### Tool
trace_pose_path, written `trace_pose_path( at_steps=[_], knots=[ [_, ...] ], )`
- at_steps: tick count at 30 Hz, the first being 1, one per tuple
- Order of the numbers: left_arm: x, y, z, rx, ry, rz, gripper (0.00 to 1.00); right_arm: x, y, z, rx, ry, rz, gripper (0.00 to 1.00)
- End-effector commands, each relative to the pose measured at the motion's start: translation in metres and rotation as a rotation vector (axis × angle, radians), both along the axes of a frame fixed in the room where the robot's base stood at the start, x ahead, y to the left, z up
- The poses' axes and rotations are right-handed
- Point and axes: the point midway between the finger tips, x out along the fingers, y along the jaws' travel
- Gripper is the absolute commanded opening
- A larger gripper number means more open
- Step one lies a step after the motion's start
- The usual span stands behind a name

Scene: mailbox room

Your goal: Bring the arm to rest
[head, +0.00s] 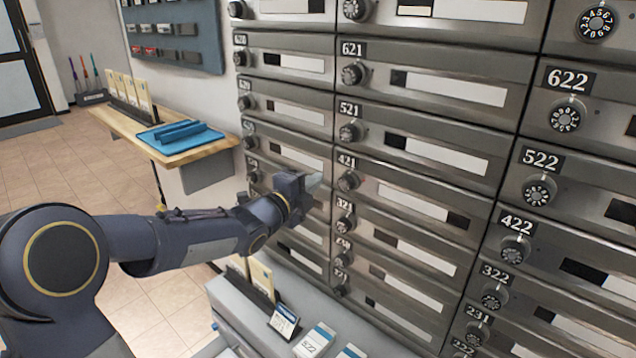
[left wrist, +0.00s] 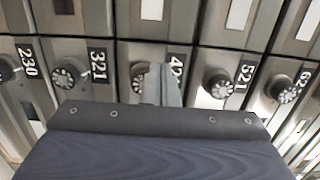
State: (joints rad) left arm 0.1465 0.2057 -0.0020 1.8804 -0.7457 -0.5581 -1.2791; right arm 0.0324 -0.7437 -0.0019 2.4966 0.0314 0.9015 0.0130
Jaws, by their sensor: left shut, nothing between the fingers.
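My left arm reaches in from the left in the head view, and its gripper (head: 313,183) is shut and empty. The gripper is in front of the mailbox wall (head: 420,135), just left of the dial (head: 348,180) under the label 421. In the left wrist view the shut fingers (left wrist: 162,88) point at the dial of box 421 (left wrist: 138,78) and partly cover its label. I cannot tell whether the fingertips touch the dial. My right gripper is not in view.
A wooden shelf (head: 205,150) with a blue tray (head: 180,132) juts out at the left. A grey counter (head: 245,315) with cards and envelopes stands below the gripper. The tiled floor (head: 60,170) at the left is mostly clear.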

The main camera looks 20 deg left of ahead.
Motion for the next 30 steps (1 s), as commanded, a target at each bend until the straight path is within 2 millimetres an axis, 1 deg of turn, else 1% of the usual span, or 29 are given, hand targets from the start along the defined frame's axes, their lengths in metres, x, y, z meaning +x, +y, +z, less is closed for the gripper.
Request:
trace_pose_path(
  at_steps=[9,12,16,23,26,29,30],
  knots=[
    [-0.05,0.018,-0.001,0.002,0.001,0.002,0.0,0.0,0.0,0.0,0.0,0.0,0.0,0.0],
    [-0.063,0.023,-0.001,0.002,0.001,0.002,0.0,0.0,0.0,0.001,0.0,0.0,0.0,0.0],
    [-0.074,0.026,-0.002,0.001,0.003,0.001,0.0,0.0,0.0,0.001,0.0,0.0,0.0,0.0],
    [-0.079,0.028,-0.002,-0.016,0.015,0.01,0.0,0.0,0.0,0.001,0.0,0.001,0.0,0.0],
    [-0.089,0.035,-0.003,-0.112,0.082,0.074,0.0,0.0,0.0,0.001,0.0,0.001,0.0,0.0],
    [-0.115,0.047,-0.014,-0.336,0.226,0.205,0.0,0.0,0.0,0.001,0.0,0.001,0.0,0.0],
    [-0.13,0.049,-0.022,-0.457,0.3,0.268,0.0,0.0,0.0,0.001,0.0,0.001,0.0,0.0]
  ],
)
